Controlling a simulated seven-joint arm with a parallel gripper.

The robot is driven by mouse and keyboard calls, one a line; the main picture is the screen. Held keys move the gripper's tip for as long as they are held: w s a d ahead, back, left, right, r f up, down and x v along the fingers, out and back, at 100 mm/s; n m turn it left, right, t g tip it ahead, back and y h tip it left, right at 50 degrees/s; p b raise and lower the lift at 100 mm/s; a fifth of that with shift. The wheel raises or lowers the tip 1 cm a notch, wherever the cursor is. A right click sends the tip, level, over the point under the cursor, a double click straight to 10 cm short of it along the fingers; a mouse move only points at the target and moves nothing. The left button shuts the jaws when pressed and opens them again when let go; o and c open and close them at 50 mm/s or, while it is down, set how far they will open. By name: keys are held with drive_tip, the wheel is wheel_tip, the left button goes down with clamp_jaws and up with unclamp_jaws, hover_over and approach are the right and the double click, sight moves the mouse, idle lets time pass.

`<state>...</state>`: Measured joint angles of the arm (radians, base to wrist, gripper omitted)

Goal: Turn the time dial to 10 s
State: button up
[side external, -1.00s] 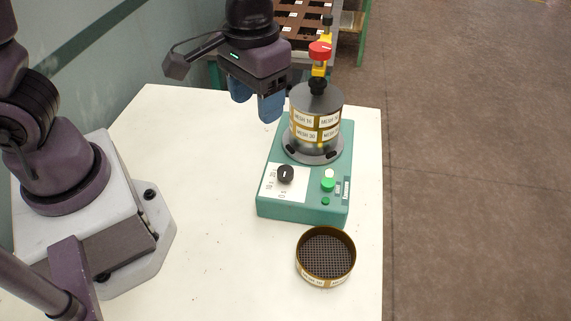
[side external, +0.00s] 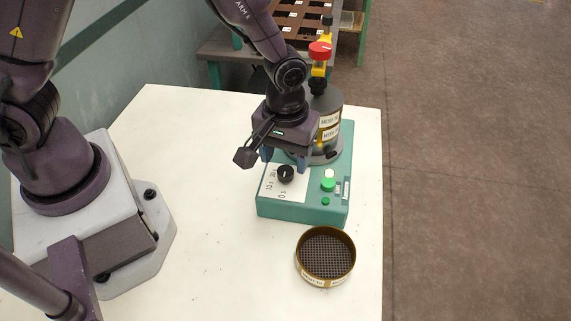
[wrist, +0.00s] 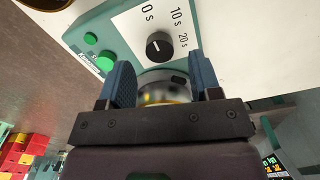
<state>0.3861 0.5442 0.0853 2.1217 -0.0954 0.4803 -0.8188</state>
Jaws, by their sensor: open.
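The black time dial (side external: 286,174) sits on a white label panel on the green sieve shaker base (side external: 300,208). It also shows in the wrist view (wrist: 158,46), with 0 s, 10 s and 20 s printed around it. Its white mark seems to point near 0 s; the exact angle is hard to read. My gripper (side external: 285,157) is open, fingers pointing down, close to the dial on its far side. In the wrist view its blue fingers (wrist: 162,78) are apart with the dial just ahead of them, between their lines. I see no contact with the dial.
The sieve stack (side external: 328,112) with a red-topped clamp stands right behind my gripper and is partly hidden by it. Green buttons (side external: 328,184) sit right of the dial. A loose sieve (side external: 325,257) lies in front.

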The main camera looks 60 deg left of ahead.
sight(285, 171)
drive_tip(key=shift+f, duration=1.55)
drive_tip(key=shift+c, duration=0.2)
drive_tip(key=c, duration=0.9)
drive_tip(key=shift+m, duration=0.3)
drive_tip(key=m, duration=1.1)
drive_tip(key=shift+r, duration=0.1)
